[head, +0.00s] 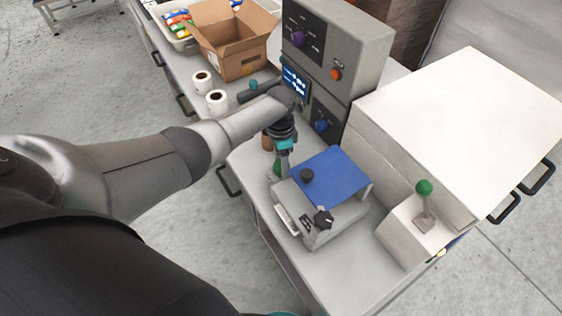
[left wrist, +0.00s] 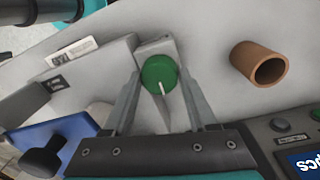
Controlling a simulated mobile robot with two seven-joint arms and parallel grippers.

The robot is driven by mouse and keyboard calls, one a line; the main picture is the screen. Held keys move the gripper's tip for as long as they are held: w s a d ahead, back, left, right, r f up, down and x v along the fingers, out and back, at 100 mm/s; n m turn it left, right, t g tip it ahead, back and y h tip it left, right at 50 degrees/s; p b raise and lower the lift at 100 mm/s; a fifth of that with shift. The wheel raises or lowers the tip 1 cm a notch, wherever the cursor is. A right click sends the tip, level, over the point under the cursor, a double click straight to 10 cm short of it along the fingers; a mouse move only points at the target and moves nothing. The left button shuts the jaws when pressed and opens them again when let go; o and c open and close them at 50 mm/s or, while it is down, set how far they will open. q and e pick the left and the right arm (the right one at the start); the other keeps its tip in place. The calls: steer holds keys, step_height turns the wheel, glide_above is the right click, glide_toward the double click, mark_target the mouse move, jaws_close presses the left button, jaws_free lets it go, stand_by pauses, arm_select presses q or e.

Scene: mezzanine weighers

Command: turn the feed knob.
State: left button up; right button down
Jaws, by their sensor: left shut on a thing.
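A round green knob with a white pointer line (left wrist: 160,72) sits on a small grey block on the bench. My left gripper (left wrist: 158,88) has one finger on each side of this knob and is shut on it. The pointer line runs toward the gripper side in the left wrist view. In the head view, my left gripper (head: 281,160) reaches down beside the grey box with the blue lid, and the green knob (head: 277,166) shows only partly beside the fingers. No label naming the green knob is readable. My right gripper is not in view.
The grey box's blue lid (head: 333,172) carries a black knob, with a black star knob (head: 323,219) on its front. Behind stands a control cabinet (head: 343,48) with purple and blue knobs. A brown cup (left wrist: 258,64) is close by. A green-topped lever (head: 424,188) stands right.

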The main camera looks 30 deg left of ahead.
arm_select(q)
steer(key=m+b, duration=0.1)
steer(key=m, duration=1)
steer(key=shift+d+m+y+b, duration=0.1)
steer(key=shift+m+y+b, duration=0.25)
steer(key=shift+m, duration=1.55)
steer(key=o, duration=1.4)
steer(key=shift+c, duration=0.2)
